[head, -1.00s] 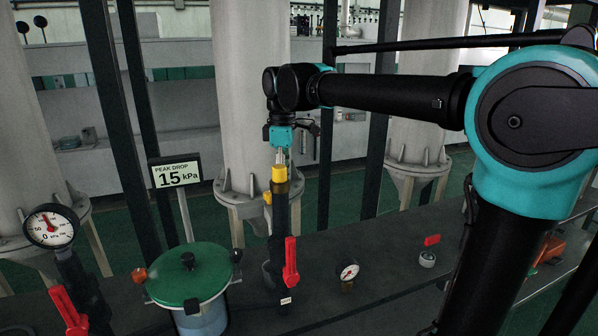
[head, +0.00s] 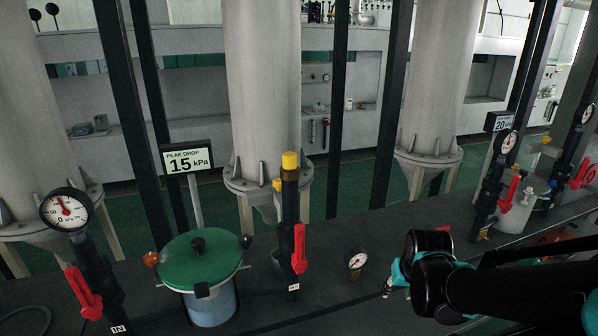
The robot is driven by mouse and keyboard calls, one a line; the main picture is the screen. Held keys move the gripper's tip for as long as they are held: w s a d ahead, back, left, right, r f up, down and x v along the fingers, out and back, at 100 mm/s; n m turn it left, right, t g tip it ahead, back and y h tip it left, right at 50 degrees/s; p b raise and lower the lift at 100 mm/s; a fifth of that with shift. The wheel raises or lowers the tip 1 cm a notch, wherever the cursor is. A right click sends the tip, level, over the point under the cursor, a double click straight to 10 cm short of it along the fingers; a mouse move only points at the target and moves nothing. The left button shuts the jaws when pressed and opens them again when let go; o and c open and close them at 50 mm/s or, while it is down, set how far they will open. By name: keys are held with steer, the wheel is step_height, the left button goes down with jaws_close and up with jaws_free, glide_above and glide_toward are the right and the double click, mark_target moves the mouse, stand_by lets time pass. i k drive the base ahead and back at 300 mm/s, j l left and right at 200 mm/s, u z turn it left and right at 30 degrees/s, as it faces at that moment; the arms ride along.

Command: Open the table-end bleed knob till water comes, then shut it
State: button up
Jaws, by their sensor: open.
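The yellow cap (head: 290,161) tops a dark upright pipe (head: 290,215) with a red lever (head: 299,248), and a smaller yellow part (head: 277,185) sticks out at its left side. I cannot tell for sure which part is the bleed knob. No water shows coming out anywhere. My gripper (head: 387,289) is low over the table at the right of the small dial gauge (head: 357,261), apart from the yellow cap. It is open and seems empty, partly hidden by my dark wrist.
A green-lidded pot (head: 198,262), a left gauge (head: 66,209) and a red lever (head: 83,291) stand at left. The display (head: 188,159) reads peak drop 15 kPa. A second pipe set with gauge (head: 508,142) and a 20 kPa display (head: 499,121) stands at right. Large columns stand behind.

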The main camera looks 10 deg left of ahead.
mark_target(278, 182)
steer(key=u, duration=1.6)
steer(key=k+l, duration=0.15)
steer(key=l, duration=0.3)
steer(key=k+l+u, duration=0.15)
steer(key=l, duration=0.25)
steer(key=k+l, duration=0.25)
steer(key=l, duration=0.2)
steer(key=k+l+u, duration=0.1)
steer(key=l, duration=0.3)
steer(key=k, duration=0.05)
